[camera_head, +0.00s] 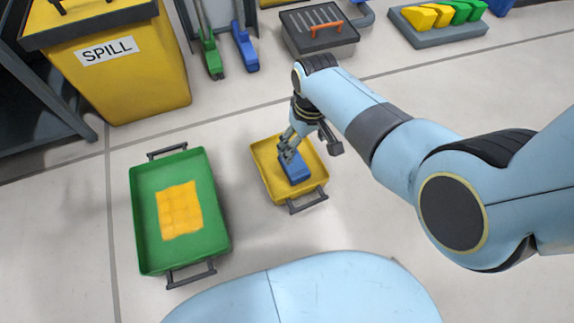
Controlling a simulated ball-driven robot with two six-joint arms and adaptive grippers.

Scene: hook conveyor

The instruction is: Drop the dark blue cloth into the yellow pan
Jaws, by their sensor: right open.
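The yellow pan (312,150) stands on the floor near the middle of the view, with a dark handle at its near end. The dark blue cloth (296,172) shows as a small folded block inside the pan's outline. My right gripper (287,152) is open over the pan, with its fingertips at the far edge of the cloth. I cannot tell whether the fingers touch the cloth. The gripper and wrist hide part of the pan's far side. My left gripper is not in view.
A green pan (148,235) with a yellow cloth (180,210) in it stands to the left. A yellow spill bin (150,80) is at the upper left. A grey lidded box (320,42) and a rack of yellow and green pieces (438,33) stand at the back. Floor between the pans is clear.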

